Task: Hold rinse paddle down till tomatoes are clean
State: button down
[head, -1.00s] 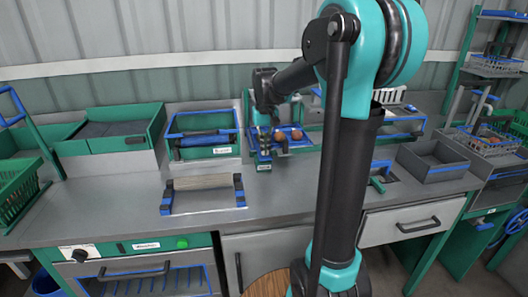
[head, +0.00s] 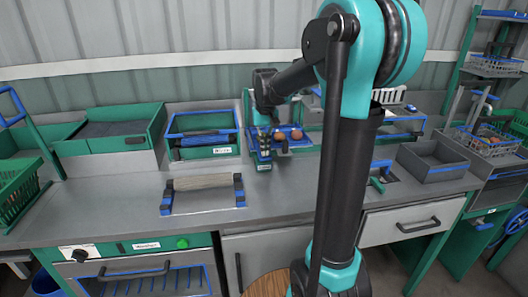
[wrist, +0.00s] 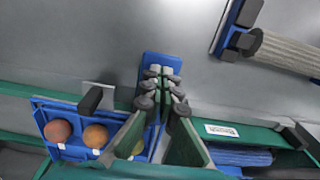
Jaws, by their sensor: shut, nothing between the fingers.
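My gripper (wrist: 160,80) is shut and empty, its fingertips over the blue rinse paddle (wrist: 148,62) in the wrist view. The fingers overlap the paddle, so I cannot tell whether they press it. In the head view my gripper (head: 264,150) is at the front of the rinse station, and the paddle (head: 264,158) shows beneath it. Brownish-orange tomatoes (wrist: 58,131) lie in a blue tray (wrist: 40,104) left of the fingers in the wrist view. One is partly hidden by a finger. Two tomatoes (head: 297,134) show right of the gripper in the head view.
A scrubber-like roller in a blue frame (head: 202,182) lies on the counter at front left. A green and blue bin (head: 208,153) stands left of the station. A grey box (head: 438,172) stands at right. The counter just in front of the paddle is clear.

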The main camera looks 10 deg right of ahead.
jog(key=shift+f, duration=1)
dwell(7.0)
